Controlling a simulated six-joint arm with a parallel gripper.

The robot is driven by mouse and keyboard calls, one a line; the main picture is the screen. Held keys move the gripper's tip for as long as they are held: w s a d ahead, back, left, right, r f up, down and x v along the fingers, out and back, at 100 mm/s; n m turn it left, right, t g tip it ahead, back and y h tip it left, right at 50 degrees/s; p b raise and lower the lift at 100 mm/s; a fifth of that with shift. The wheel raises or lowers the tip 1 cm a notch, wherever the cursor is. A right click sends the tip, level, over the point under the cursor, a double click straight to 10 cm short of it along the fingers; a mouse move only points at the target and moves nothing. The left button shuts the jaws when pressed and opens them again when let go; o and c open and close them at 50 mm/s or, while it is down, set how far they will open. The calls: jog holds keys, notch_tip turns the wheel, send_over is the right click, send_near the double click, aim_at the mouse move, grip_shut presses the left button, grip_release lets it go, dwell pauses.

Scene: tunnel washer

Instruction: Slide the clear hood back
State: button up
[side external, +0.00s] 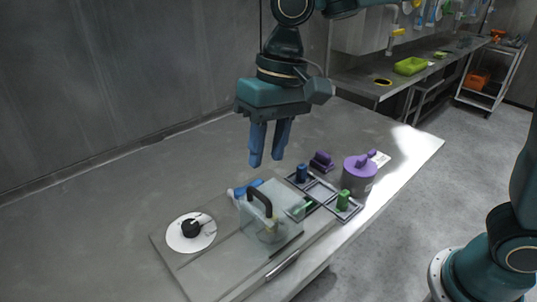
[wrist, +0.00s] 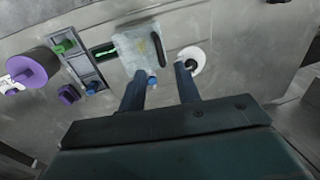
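The clear hood (side external: 282,232) is a see-through box with a black handle (side external: 259,199) on top. It stands on a grey plate (side external: 205,268), over the left end of a dark frame. In the wrist view the hood (wrist: 132,48) and its black handle (wrist: 158,48) show just beyond my fingertips. My gripper (side external: 266,162) is open and empty, pointing down, above and apart from the hood. In the wrist view its two fingers (wrist: 160,76) stand apart. What lies inside the hood is blurred.
A white disc with a black knob (side external: 191,229) lies left of the hood. The dark frame (side external: 325,192) to its right carries blue and green knobs. A purple-lidded pot (side external: 358,182) and a purple block (side external: 322,162) stand beyond.

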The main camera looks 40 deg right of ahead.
aim_at(272, 209)
jog(key=shift+a+f, duration=0.2)
jog(key=shift+f, duration=0.9)
jog(key=shift+a+f, duration=0.25)
jog(key=shift+f, duration=0.9)
jog(key=shift+a+f, duration=0.2)
jog(key=shift+f, duration=0.9)
grip_shut()
